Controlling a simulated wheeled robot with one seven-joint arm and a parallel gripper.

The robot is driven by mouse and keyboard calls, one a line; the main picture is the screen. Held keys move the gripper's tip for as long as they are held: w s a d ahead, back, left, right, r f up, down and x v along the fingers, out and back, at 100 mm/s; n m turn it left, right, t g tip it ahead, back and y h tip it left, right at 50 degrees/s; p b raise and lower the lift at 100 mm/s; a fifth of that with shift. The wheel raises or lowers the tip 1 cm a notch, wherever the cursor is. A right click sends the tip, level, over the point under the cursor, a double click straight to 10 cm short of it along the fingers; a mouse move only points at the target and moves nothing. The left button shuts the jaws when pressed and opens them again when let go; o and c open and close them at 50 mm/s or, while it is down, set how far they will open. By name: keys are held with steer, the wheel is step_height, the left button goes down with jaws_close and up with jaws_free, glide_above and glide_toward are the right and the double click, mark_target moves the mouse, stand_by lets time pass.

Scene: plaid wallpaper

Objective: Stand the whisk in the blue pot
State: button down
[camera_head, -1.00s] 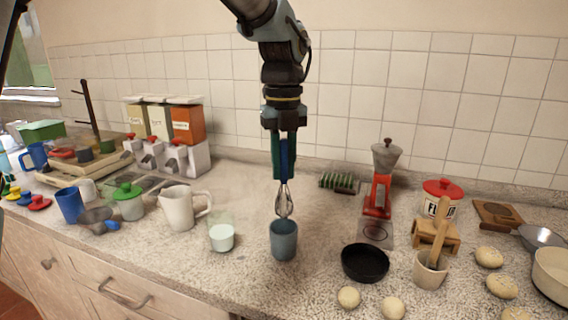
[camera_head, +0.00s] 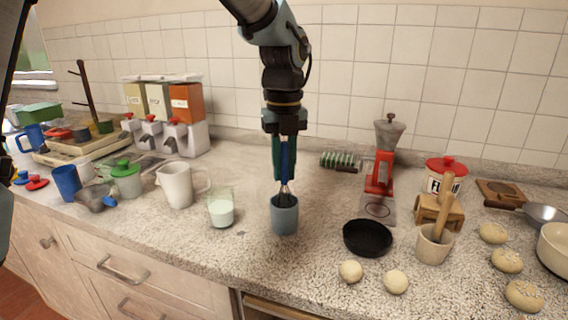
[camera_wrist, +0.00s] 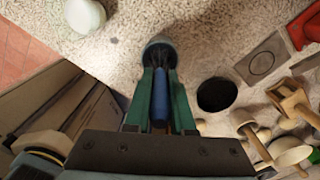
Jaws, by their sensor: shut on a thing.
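The whisk (camera_head: 285,154) has a blue handle and a wire head. My gripper (camera_head: 284,172) is shut on the blue handle and holds the whisk upright, head down. The wire head is inside the blue pot (camera_head: 285,219), mostly hidden by its wall. The pot is a small grey-blue cup standing upright on the counter. In the wrist view the blue handle (camera_wrist: 160,97) lies between my green fingers, and the pot (camera_wrist: 160,45) is just beyond the fingertips. Whether the whisk touches the pot's bottom is hidden.
A glass of pale liquid (camera_head: 221,208) stands close left of the pot, with a white pitcher (camera_head: 177,186) beyond it. A black pan (camera_head: 367,238) is to the right. A red grinder (camera_head: 381,178) stands behind the pan. The counter directly behind the pot is clear.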

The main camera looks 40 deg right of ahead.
stand_by(0.3)
steer(key=c, duration=0.7)
jaws_free()
step_height(320, 180, up, 11)
steer(key=shift+f+b, duration=0.15)
steer(key=shift+b, duration=0.6)
